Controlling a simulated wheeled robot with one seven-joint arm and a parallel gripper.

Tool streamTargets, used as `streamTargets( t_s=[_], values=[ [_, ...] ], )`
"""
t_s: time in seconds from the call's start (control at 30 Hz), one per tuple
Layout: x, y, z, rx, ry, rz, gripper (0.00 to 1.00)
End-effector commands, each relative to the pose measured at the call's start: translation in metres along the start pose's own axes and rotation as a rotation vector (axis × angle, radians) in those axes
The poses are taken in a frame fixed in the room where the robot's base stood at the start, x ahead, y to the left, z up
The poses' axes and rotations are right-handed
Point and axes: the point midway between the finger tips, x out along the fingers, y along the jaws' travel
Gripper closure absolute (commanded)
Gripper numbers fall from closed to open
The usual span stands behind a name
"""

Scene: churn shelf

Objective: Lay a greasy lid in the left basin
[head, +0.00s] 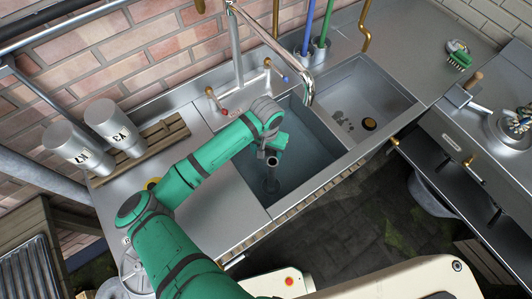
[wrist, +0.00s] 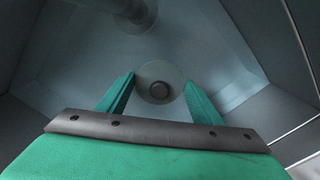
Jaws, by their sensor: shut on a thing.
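My gripper (wrist: 159,88) is down in the left basin (head: 302,172), as the wrist view shows. Between its fingertips is a pale round disc with a dark round middle, which looks like the lid (wrist: 174,97). The fingers stand apart, one at each side of it. In the head view my wrist (head: 268,122) hides the fingertips and the lid. I cannot tell whether the lid touches the basin floor, nor see any grease on it.
A dark upright pipe (head: 271,178) stands in the left basin close to my gripper. The chrome tap spout (head: 308,90) arches over the basins. The right basin (head: 362,90) holds dark specks and a drain (head: 370,124). Two labelled canisters (head: 108,122) stand at left.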

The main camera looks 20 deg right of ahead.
Motion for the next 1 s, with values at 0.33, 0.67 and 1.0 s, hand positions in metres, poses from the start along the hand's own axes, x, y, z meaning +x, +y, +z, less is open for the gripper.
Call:
streamTargets(
  t_s=[0.33, 0.67, 1.0],
  values=[
    [0.005, 0.001, -0.001, 0.002, 0.001, 0.0, 0.67],
    [0.013, 0.001, 0.0, 0.001, 0.001, 0.001, 0.67],
    [0.015, -0.001, 0.0, -0.002, 0.001, 0.0, 0.22]
  ],
)
